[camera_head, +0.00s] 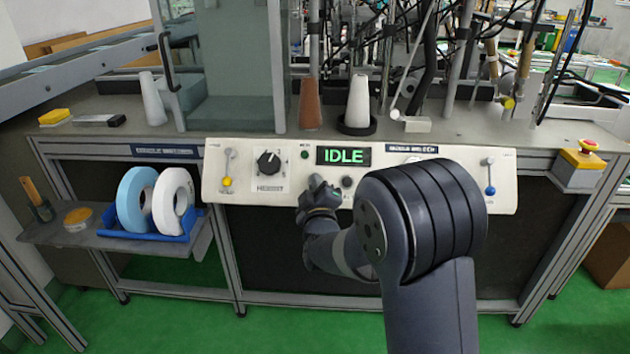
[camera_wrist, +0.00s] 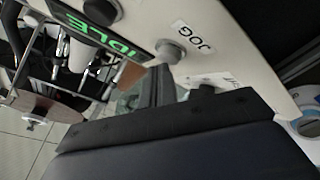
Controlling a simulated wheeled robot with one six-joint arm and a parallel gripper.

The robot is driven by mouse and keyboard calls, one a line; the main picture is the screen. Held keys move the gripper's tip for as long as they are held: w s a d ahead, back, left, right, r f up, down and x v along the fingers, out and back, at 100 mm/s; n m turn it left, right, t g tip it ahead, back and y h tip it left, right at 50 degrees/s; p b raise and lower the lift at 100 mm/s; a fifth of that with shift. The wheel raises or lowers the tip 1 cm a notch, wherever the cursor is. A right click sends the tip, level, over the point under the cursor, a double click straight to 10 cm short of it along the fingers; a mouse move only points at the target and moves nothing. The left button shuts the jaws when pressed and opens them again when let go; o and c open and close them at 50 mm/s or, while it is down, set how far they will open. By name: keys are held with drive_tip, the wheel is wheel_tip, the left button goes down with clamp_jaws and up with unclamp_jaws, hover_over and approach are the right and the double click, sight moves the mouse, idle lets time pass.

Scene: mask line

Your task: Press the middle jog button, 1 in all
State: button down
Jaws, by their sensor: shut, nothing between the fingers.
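The cream control panel (camera_head: 240,193) runs along the front of the bench. My gripper (camera_head: 318,183) is shut and empty, with its tip in front of the panel, below the green IDLE display (camera_head: 343,156). A dark round button (camera_head: 348,182) shows just right of the tip. In the wrist view, my shut fingers (camera_wrist: 163,84) are close to a round grey button (camera_wrist: 170,52) beside the JOG label (camera_wrist: 193,36). Another round button (camera_wrist: 101,11) shows at the top. I cannot tell which is the middle one, or whether the fingers touch the panel. My gripper and arm hide part of the button row.
Left of the display are a black rotary knob (camera_head: 268,162) and a yellow-tipped lever (camera_head: 227,172). A blue-tipped lever (camera_head: 490,178) is at the right end, with a red stop button (camera_head: 589,144) beyond. A side shelf (camera_head: 150,244) holds white and blue rolls.

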drive_tip(key=shift+s+r, duration=0.3)
drive_tip(key=shift+s, duration=0.15)
drive_tip(key=s+r+p, duration=0.1)
drive_tip(key=s, duration=0.1)
drive_tip(key=s+r, duration=0.1)
drive_tip(key=r, duration=0.1)
drive_tip(key=shift+s+a+r+p, duration=0.1)
drive_tip(key=shift+s+r+p, duration=0.05)
drive_tip(key=shift+s+p, duration=0.25)
drive_tip(key=shift+w, duration=0.1)
idle(0.5)
drive_tip(key=shift+w+f+p, duration=0.55)
drive_tip(key=shift+w+p, duration=0.2)
drive_tip(key=shift+p, duration=0.15)
drive_tip(key=s+r, duration=0.1)
drive_tip(key=s+r+p, duration=0.1)
drive_tip(key=s, duration=0.1)
drive_tip(key=s+r, duration=0.1)
drive_tip(key=shift+s+r+p, duration=0.25)
drive_tip(key=shift+s+p, duration=0.1)
drive_tip(key=shift+p, duration=0.05)
